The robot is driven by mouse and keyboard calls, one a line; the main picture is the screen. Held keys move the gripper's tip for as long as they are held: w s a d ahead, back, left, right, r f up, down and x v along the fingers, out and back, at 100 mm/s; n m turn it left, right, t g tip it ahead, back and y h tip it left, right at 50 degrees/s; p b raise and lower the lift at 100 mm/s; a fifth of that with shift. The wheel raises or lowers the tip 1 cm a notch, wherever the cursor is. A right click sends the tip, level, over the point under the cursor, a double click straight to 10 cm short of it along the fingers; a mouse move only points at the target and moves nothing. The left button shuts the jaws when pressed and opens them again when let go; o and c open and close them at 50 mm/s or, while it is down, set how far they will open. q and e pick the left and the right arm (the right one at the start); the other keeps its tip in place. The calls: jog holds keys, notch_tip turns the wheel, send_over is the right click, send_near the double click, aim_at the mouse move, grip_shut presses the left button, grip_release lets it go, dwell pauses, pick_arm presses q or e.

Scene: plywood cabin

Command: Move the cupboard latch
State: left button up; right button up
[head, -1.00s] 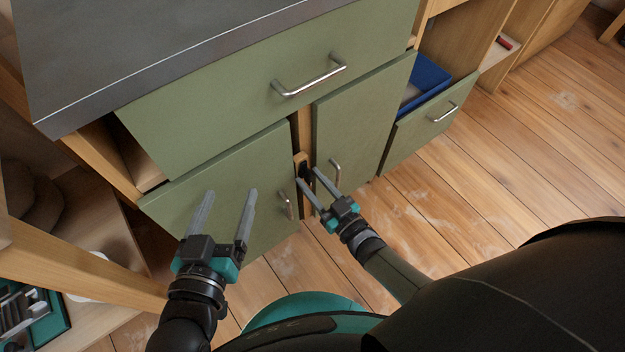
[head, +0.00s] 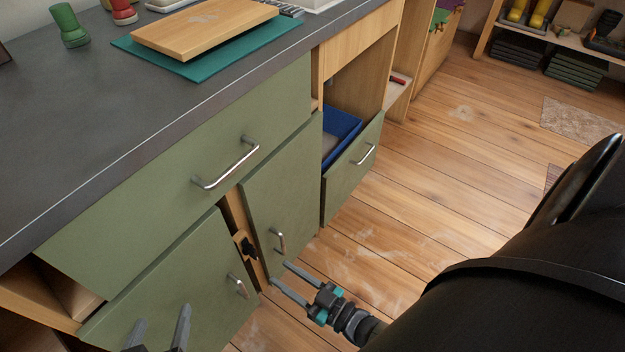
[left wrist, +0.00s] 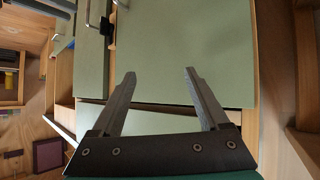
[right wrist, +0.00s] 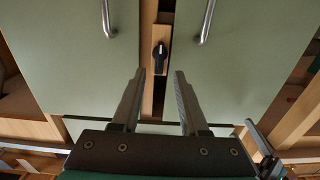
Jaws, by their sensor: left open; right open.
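The cupboard latch is a black knob (head: 248,247) on a small wooden block, on the post between the two green cupboard doors. In the right wrist view the knob (right wrist: 159,57) stands upright, centred just beyond my fingertips. My right gripper (head: 279,275) is open and empty, apart from the latch, to its lower right in the head view. The left door (head: 165,285) and right door (head: 283,195) each have a metal handle. My left gripper (head: 158,328) is open and empty in front of the left door; it also shows in the left wrist view (left wrist: 158,75).
A wide green drawer (head: 190,170) with a bar handle sits above the doors. At the right, an open drawer (head: 350,175) holds a blue tray (head: 343,127). The grey countertop (head: 110,120) carries a wooden board (head: 205,28).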

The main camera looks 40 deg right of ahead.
pick_arm(q)
jog(key=shift+s+a+f+g+y, duration=0.1)
jog(key=shift+s+a+g+y, duration=0.1)
jog(key=shift+a+g, duration=0.15)
jog(key=shift+s+a+g+y, duration=0.15)
jog(key=shift+a+g+y, duration=0.1)
jog(key=shift+a, duration=0.2)
pick_arm(e)
jog(key=v, duration=0.6)
jog(key=shift+s+d, duration=0.15)
jog(key=shift+s, duration=0.2)
jog(key=shift+w, duration=0.15)
